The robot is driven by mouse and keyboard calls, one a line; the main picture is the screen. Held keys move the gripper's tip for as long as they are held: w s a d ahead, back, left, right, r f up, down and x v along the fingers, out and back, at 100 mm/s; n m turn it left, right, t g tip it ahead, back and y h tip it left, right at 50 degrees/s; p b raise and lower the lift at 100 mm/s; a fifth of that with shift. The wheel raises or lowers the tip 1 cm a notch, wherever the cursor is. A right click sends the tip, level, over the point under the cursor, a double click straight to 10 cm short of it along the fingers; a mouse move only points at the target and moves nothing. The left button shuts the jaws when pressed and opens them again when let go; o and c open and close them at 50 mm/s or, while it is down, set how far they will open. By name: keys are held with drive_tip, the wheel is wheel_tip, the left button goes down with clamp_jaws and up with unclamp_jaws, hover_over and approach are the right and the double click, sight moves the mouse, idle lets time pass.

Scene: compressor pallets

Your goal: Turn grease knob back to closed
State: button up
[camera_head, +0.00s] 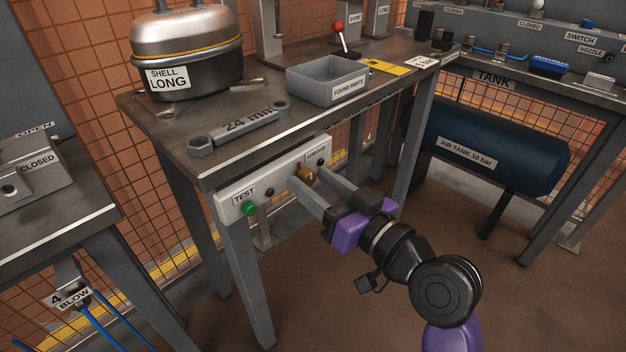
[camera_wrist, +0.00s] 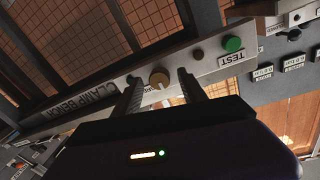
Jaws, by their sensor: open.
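A brown round knob (camera_head: 307,174), which I take as the grease knob, sits on the pale panel (camera_head: 232,200) along the bench's front edge. It also shows in the wrist view (camera_wrist: 159,79), with a pale mark on its face. My gripper (camera_head: 309,176) is open, with one finger on each side of the knob. The wrist view shows the fingers apart around it; I cannot tell whether either touches. In the head view the fingers partly hide the panel.
The panel also carries a green TEST button (camera_head: 250,209) and a small dark button (camera_head: 269,192). On the bench top lie a 24 mm wrench (camera_head: 240,128), a grey bin (camera_head: 327,80) and a compressor shell (camera_head: 190,50). A blue air tank (camera_head: 490,145) stands at right.

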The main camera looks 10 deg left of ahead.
drive_tip(key=p+v, duration=0.1)
drive_tip(key=v, duration=0.6)
idle(0.3)
